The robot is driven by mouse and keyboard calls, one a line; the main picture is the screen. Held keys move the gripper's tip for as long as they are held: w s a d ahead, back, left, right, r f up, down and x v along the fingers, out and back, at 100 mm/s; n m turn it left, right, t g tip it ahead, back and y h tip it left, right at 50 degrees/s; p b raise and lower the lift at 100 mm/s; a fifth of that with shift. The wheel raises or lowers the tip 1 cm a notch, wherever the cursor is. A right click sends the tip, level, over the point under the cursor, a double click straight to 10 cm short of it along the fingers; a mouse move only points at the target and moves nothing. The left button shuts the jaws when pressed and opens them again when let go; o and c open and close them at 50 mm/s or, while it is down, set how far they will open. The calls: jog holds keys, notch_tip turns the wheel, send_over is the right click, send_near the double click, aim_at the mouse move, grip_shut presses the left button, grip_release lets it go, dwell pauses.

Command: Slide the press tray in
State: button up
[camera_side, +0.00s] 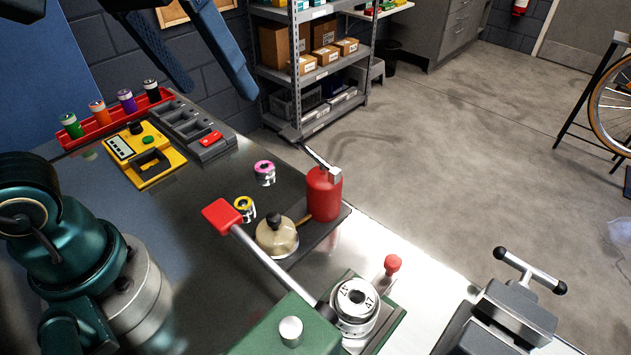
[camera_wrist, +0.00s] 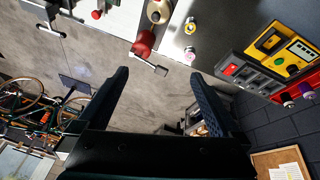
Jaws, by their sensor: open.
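A green press (camera_side: 285,330) stands at the front of the bench, with a long silver lever ending in a red grip (camera_side: 222,217). Beside it lies a green tray plate (camera_side: 397,320) bearing a round silver die with markings (camera_side: 357,298). A red knob on a short post (camera_side: 393,264) rises at the tray's far side; a red knob also shows at the top of the wrist view (camera_wrist: 97,14). I cannot tell exactly how far the tray sits out from the press. My gripper (camera_side: 215,92) is open and empty, high above the bench's far side; its fingers show in the wrist view (camera_wrist: 155,78).
A red canister (camera_side: 324,195) and a cream round-bodied pot (camera_side: 277,238) stand on a dark mat behind the press. Pink (camera_side: 264,172) and yellow (camera_side: 245,208) ringed parts stand nearby. A grey vise (camera_side: 510,310) is at right.

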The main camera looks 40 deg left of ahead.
jog(key=s+a+f+t, duration=0.1)
jog(key=s+a+f, duration=0.2)
jog(key=f, duration=0.2)
jog(key=shift+s+f+m+y, duration=0.2)
jog(key=shift+s+m+y, duration=0.1)
jog(key=shift+m, duration=1)
jog(key=f, duration=0.2)
jog(key=s+f, duration=0.1)
jog(key=f, duration=0.1)
jog(key=shift+a+f, duration=0.1)
jog(key=shift+c, duration=0.3)
jog(key=shift+w+m, duration=0.3)
jog(key=c, duration=0.5)
jog(key=shift+m, duration=0.3)
jog(key=shift+c, duration=0.4)
jog(key=w+d+r+m+t+h, duration=0.1)
jog(key=w+d+r+m+h, duration=0.1)
jog(key=w+d+r+m, duration=0.3)
jog(key=m+g+h, duration=0.2)
jog(key=m+g, duration=0.4)
jog(key=m, duration=0.5)
send_over(392, 259)
jog(key=a, duration=0.2)
notch_tip(392, 259, down, 13)
jog(key=shift+t+h, duration=0.3)
jog(key=shift+x, duration=2.1)
jog(key=shift+s+a, duration=0.15)
jog(key=shift+s, duration=0.05)
